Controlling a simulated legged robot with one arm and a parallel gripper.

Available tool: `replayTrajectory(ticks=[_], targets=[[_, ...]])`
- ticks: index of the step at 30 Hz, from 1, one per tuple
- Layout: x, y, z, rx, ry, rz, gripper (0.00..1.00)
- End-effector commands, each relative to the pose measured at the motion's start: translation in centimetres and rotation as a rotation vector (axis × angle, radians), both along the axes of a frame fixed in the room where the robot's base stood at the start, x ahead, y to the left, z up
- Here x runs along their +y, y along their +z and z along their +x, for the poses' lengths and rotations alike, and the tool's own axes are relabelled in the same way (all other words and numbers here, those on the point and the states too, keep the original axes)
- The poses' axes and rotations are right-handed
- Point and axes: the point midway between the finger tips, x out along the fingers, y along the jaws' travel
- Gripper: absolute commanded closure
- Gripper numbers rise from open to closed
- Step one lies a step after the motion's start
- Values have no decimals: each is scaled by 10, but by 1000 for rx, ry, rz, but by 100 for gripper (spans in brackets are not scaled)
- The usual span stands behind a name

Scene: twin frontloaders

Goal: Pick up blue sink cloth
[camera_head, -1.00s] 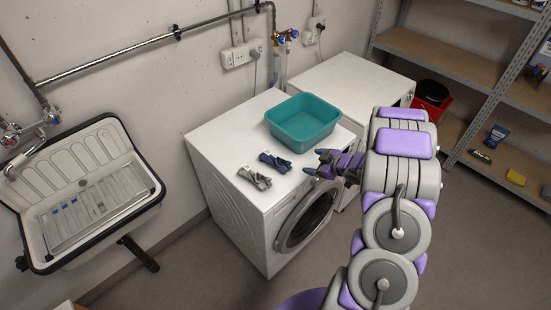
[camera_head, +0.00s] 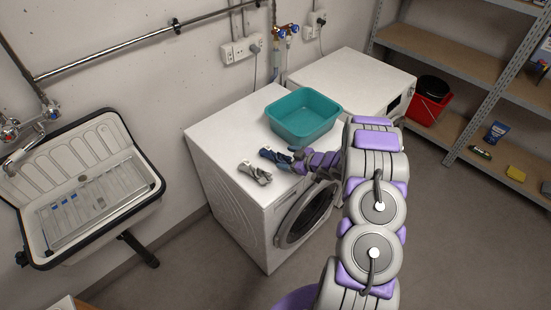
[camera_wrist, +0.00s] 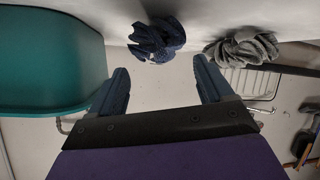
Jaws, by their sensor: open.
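The blue sink cloth (camera_head: 272,157) lies crumpled on top of the front washing machine, between the teal basin and a grey cloth. In the wrist view the blue cloth (camera_wrist: 157,39) shows ahead of the fingertips, between their lines. My gripper (camera_head: 298,160) comes in from the right, low over the machine top, with its tips close to the cloth's right side. In the wrist view my gripper (camera_wrist: 160,78) is open and empty, its two blue-grey fingers wide apart. Whether the tips touch the cloth cannot be told.
The grey cloth (camera_head: 255,174) lies just left of the blue one. The teal basin (camera_head: 303,117) stands close behind. The washing machine (camera_head: 225,140) has a bare top at the left. A second machine (camera_head: 335,70) stands behind, a sink (camera_head: 85,185) at left, shelves (camera_head: 440,50) at right.

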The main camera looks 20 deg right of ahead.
Motion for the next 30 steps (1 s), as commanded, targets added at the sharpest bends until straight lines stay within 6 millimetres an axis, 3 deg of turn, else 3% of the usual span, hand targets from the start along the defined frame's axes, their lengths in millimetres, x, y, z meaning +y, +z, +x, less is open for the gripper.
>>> replayTrajectory(ticks=[7,16,23,30], targets=[[6,-6,11,0,-1,0,20],[23,-25,41,2,0,1,20],[24,-25,44,0,-1,1,20],[23,-25,44,1,-2,0,41]])
